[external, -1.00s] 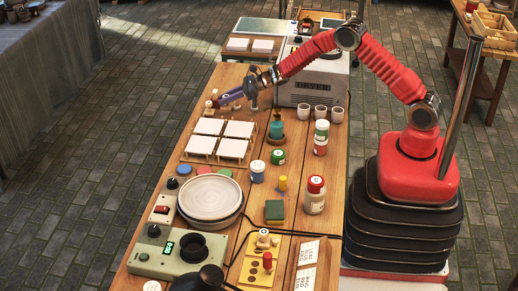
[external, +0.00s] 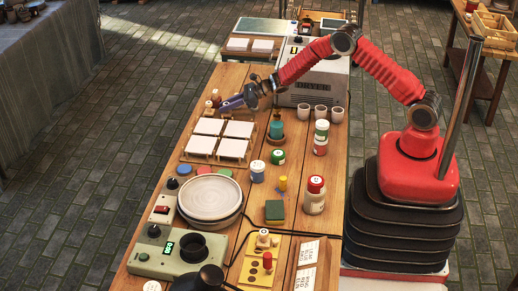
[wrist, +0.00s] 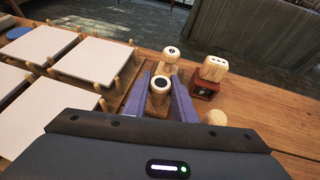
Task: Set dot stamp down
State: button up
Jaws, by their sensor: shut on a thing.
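My gripper (wrist: 159,95) has two purple fingers, shut on a pale wooden stamp (wrist: 160,85) with a black dot on its top, the dot stamp. The stamp stands upright between the fingers in the wrist view; its lower end is hidden, so I cannot tell whether it touches the surface below. In the external view my gripper (external: 224,106) is at the far left edge of the table, just beyond the white tiles, and the held stamp is too small to make out.
Another wooden stamp (wrist: 171,56) stands just beyond the held one. A stamp with dark dots (wrist: 214,68) stands on a red-brown block to the right. A round wooden knob (wrist: 216,118) is close to the right finger. White tiles (wrist: 95,65) on wooden racks lie left.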

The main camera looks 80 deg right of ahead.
jog(key=shift+f, duration=0.1)
jog(key=o, duration=1)
jog(key=shift+o, duration=0.2)
jog(key=v, duration=1.2)
